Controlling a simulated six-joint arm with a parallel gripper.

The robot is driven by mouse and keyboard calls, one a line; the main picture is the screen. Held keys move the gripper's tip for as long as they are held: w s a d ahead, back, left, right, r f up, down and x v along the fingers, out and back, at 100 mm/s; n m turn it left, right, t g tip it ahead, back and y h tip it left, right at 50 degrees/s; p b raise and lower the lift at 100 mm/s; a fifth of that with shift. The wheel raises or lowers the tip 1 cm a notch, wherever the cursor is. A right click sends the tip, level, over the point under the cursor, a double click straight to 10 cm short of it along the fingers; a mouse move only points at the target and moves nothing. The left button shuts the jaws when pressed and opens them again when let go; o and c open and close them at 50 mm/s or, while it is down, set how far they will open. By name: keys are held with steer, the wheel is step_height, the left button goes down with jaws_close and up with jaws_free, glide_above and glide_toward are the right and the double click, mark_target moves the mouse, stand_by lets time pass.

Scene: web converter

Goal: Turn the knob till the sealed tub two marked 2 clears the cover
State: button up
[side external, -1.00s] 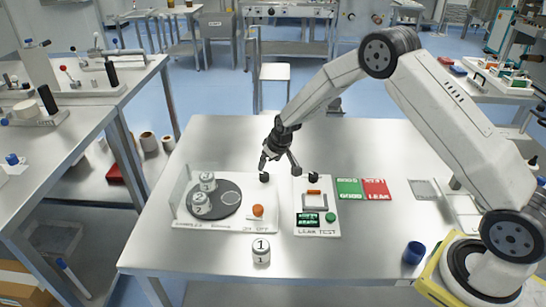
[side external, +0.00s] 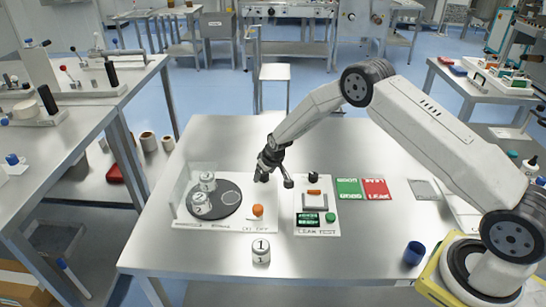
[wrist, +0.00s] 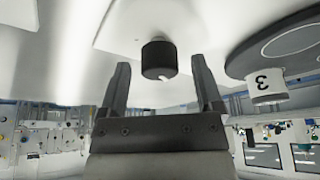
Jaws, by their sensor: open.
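The turntable panel (side external: 240,226) is at the table's left, with a dark round disc (side external: 229,203) partly under a clear cover (side external: 184,184). Tub two, white and marked 2 (side external: 201,206), stands on the disc at the left, behind the cover. Another white tub (side external: 207,181) is behind it. In the wrist view, a tub marked 3 (wrist: 268,88) shows upside down by the disc. My gripper (side external: 273,181) is open, low over the panel's back right corner. In the wrist view, a black knob (wrist: 159,59) lies between its spread fingers, with gaps both sides.
An orange knob (side external: 257,210) is at the panel's front right. A tub marked 1 (side external: 261,251) stands in front. The leak test unit (side external: 317,229), with another black knob (side external: 313,177), is to the right. Green (side external: 348,188) and red (side external: 377,189) mats and a blue cup (side external: 414,253) lie beyond.

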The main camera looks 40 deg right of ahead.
jaws_close()
